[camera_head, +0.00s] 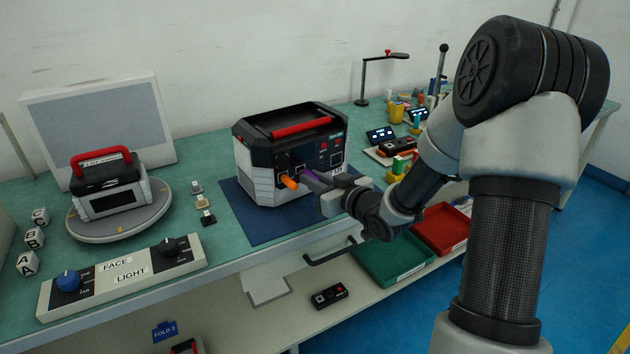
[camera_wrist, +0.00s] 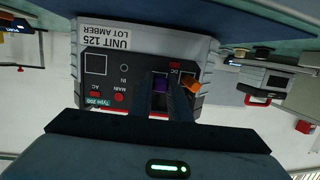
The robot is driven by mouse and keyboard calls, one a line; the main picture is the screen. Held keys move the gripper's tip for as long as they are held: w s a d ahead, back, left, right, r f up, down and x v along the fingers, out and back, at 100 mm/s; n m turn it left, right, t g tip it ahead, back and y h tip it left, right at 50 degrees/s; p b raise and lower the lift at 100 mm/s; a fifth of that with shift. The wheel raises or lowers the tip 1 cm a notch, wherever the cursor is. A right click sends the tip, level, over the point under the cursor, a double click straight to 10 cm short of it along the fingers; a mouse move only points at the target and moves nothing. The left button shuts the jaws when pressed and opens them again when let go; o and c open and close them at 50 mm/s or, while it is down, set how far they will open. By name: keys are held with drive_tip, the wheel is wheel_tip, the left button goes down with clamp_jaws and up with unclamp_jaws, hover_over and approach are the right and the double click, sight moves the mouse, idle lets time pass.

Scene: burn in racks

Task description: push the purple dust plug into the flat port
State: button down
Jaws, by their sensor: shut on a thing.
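My gripper (camera_head: 318,183) is at the front panel of the black and grey unit (camera_head: 262,185), its fingers pointing at the panel. It is shut on the purple dust plug (camera_wrist: 161,85), which shows between the fingertips in the wrist view. In the head view a little of the purple plug (camera_head: 309,175) shows beside the fingers. The plug is close against the panel; I cannot tell whether it is inside a port. The flat port is not clearly seen; the fingers and plug cover that part of the panel. An orange plug (camera_head: 289,182) sticks out of the panel just beside the gripper.
The unit stands on a blue mat (camera_head: 243,222). A second unit (camera_head: 108,190) sits on a round turntable at left, behind a control box (camera_head: 120,273) with knobs. Green (camera_head: 388,260) and red (camera_head: 440,229) trays lie below the bench's front edge.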

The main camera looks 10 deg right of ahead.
drive_tip(key=shift+w+a, duration=0.3)
drive_tip(key=shift+w, duration=0.35)
drive_tip(key=c, duration=1.6)
unclamp_jaws()
